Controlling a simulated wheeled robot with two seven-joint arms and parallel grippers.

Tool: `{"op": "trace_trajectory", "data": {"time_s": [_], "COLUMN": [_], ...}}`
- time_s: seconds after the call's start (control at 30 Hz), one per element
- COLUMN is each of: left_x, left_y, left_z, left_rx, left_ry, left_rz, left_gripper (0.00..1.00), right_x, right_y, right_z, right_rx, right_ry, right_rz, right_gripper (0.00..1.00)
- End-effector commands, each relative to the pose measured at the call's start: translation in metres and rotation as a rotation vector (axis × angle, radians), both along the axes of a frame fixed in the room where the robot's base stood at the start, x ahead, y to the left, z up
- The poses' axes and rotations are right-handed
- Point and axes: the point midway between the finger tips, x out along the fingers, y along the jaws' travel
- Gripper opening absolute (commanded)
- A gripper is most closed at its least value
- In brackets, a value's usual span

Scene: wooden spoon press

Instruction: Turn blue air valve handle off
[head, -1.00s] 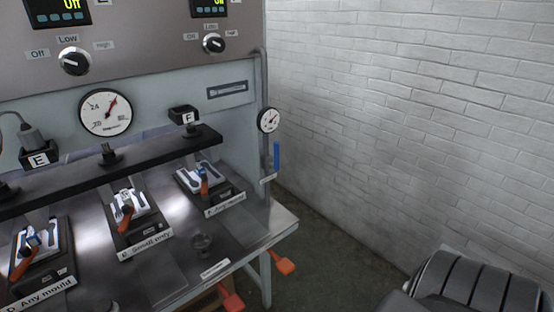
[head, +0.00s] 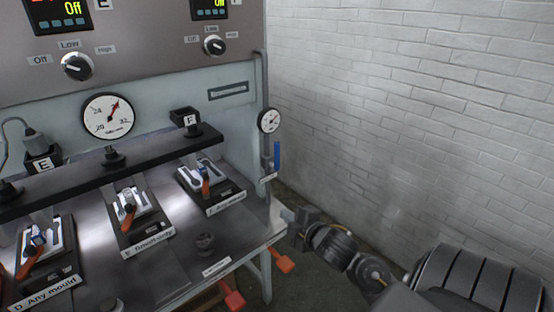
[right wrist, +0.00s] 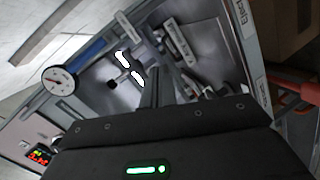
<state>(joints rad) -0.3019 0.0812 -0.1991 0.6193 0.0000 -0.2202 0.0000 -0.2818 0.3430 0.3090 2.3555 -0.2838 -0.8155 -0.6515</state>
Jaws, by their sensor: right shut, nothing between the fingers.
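The blue air valve handle (head: 277,155) hangs vertically on the pipe at the right corner of the press, below a small round gauge (head: 269,121). In the right wrist view the blue handle (right wrist: 88,51) lies at the upper left, beside the gauge (right wrist: 58,80). My right gripper (head: 296,222) is below and to the right of the handle, near the table's right corner, apart from the handle. In the right wrist view its narrow fingers (right wrist: 153,84) are shut and empty. My left gripper is not in view.
The press table (head: 185,262) carries several moulds with orange-handled clamps. Orange paddles (head: 283,261) stick out below its front edge. A white brick wall (head: 410,120) stands to the right. There is open space between the wall and the press corner.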

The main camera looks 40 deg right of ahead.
Motion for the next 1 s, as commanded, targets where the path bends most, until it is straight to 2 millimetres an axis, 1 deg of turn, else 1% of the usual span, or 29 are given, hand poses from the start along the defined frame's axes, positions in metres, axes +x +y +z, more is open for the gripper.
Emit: {"op": "trace_trajectory", "data": {"time_s": [0.03, 0.1, 0.2, 0.23, 0.33, 0.6, 0.7, 0.77, 0.87, 1.0], "left_x": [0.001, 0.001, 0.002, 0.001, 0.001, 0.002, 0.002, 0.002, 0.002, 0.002], "left_y": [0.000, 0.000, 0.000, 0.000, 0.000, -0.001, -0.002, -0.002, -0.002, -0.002], "left_z": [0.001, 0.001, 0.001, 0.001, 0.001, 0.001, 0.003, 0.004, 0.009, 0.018], "left_rx": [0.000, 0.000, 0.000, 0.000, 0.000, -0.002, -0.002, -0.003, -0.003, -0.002], "left_ry": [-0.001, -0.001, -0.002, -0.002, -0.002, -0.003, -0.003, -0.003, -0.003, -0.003], "left_rz": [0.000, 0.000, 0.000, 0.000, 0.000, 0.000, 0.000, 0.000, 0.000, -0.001], "left_gripper": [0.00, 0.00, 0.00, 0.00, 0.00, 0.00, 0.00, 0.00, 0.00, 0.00], "right_x": [0.006, 0.010, 0.012, 0.012, 0.012, 0.012, 0.015, 0.020, 0.034, 0.062], "right_y": [-0.007, -0.013, -0.016, -0.017, -0.017, -0.017, -0.018, -0.018, -0.019, -0.021], "right_z": [0.031, 0.064, 0.094, 0.099, 0.106, 0.106, 0.107, 0.107, 0.108, 0.109], "right_rx": [-0.092, -0.210, -0.321, -0.341, -0.372, -0.370, -0.369, -0.367, -0.365, -0.363], "right_ry": [-0.071, -0.151, -0.222, -0.234, -0.252, -0.251, -0.252, -0.252, -0.252, -0.252], "right_rz": [0.030, 0.068, 0.098, 0.102, 0.112, 0.111, 0.110, 0.108, 0.108, 0.108], "right_gripper": [0.00, 0.00, 0.00, 0.00, 0.00, 0.00, 0.00, 0.00, 0.00, 0.00]}}
